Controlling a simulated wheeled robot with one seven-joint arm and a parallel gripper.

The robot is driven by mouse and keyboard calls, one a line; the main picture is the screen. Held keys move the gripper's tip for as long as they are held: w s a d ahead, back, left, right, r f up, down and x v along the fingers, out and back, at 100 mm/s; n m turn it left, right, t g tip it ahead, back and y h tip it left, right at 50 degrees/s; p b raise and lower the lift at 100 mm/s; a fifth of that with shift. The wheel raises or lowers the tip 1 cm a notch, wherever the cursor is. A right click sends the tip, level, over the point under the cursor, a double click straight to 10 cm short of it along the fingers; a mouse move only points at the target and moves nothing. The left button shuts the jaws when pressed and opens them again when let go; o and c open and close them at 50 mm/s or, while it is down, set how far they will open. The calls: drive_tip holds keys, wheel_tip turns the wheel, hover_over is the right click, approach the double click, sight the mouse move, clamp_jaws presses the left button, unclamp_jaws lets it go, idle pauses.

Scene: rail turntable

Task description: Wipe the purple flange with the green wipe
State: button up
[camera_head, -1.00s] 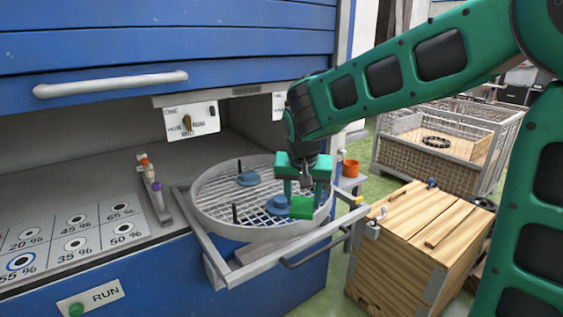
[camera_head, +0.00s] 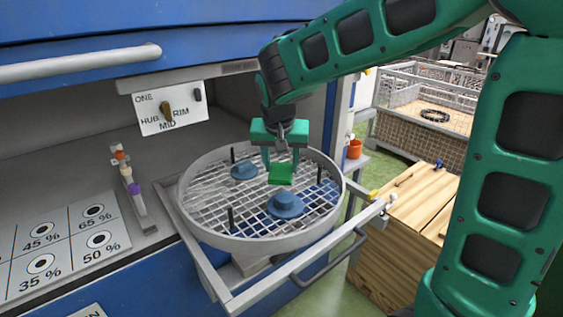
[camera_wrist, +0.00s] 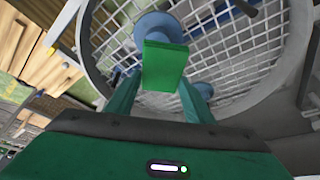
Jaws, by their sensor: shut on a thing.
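My gripper (camera_head: 281,160) is shut on the green wipe (camera_head: 281,174), a small block, and holds it over the round mesh turntable (camera_head: 262,242). Two blue flanges sit on the mesh: a nearer one (camera_head: 285,206) just in front of the wipe, and a farther one (camera_head: 244,169) to its left. In the wrist view the wipe (camera_wrist: 164,66) overlaps the edge of one blue flange (camera_wrist: 155,24); another blue flange (camera_wrist: 203,90) shows lower right. I cannot tell whether the wipe touches anything. No flange looks clearly purple.
Several dark upright pins (camera_head: 230,218) stand on the turntable. A metal rail frame with a handle (camera_head: 330,258) surrounds its front. A dial panel (camera_head: 170,108) is behind left; a rack with coloured pieces, one purple (camera_head: 134,189), stands left. A wooden crate (camera_head: 415,205) is at right.

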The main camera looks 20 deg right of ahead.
sight(286, 193)
drive_tip(key=shift+d, duration=0.65)
drive_tip(key=shift+d+f, duration=0.1)
drive_tip(key=shift+f, duration=3.3)
drive_tip(key=shift+f, duration=0.55)
